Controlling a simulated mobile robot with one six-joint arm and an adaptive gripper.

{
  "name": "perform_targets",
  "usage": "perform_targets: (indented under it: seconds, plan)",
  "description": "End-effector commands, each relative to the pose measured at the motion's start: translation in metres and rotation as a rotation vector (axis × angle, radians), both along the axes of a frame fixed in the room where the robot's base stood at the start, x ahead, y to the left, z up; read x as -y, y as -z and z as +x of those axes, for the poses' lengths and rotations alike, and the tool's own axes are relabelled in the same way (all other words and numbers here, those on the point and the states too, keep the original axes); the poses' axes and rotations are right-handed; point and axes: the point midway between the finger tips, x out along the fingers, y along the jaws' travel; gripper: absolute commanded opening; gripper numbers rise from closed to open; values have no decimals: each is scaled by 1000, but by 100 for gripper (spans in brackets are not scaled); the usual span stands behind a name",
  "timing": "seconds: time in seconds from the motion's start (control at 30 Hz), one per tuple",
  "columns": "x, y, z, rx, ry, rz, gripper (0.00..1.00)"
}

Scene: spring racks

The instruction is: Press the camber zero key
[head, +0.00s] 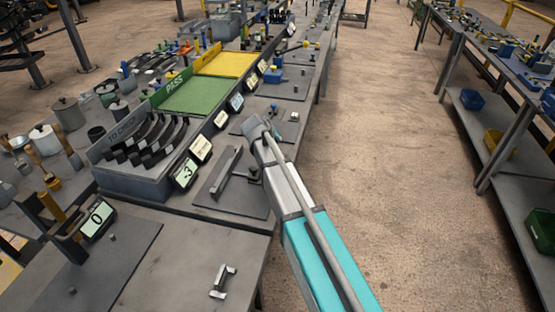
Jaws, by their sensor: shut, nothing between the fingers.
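No key in the head view carries a label that I can read as camber zero. A tilted display (185,172) reads -3 and stands at the left of a dark fixture plate (242,202). A long raised bar (224,172) stands on that plate, and a small dark post (253,173) shows beside my arm. Nearer, another display (97,220) reads 0 beside a plate with a small grey peg (112,237). My arm reaches in from the lower right over the bench edge. I cannot make out its fingers, and the arm hides part of the fixture.
Curved dark springs lie in a grey rack (130,187) at the left. A green PASS tray (197,96) and a yellow tray (228,64) lie beyond. A small metal clamp-like piece (222,281) is nearest. The aisle floor (400,200) at right is clear.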

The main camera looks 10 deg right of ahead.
Motion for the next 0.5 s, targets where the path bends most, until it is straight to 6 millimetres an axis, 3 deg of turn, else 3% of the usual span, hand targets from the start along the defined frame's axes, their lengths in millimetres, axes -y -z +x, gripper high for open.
perform_targets:
  seconds: [0.2,0.5]
  plan:
    - [0,23,0,0,0,0,0]
    - [0,41,0,0,0,0,0]
